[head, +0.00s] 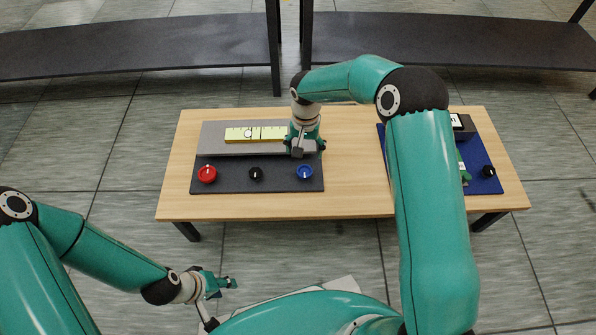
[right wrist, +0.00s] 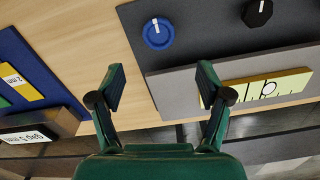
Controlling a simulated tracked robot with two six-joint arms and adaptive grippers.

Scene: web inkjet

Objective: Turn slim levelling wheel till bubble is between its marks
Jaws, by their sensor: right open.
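A yellow bubble level (head: 235,135) lies on a grey block at the back of a dark panel (head: 230,183). Its round bubble (head: 248,134) sits left of a dark line; the marks are too small to judge exactly. Along the panel's front are a red wheel (head: 207,174), a black wheel (head: 256,174), which looks the smallest, and a blue wheel (head: 305,172). My right gripper (head: 304,150) is open and empty above the block's right end, behind the blue wheel. The right wrist view shows the blue wheel (right wrist: 158,33), black wheel (right wrist: 257,12) and level (right wrist: 290,84). My left gripper (head: 222,284) hangs off the table's front.
The wooden table (head: 350,190) has bare wood between the panel and a blue board (head: 484,178) at right. Dark benches (head: 140,45) stand behind.

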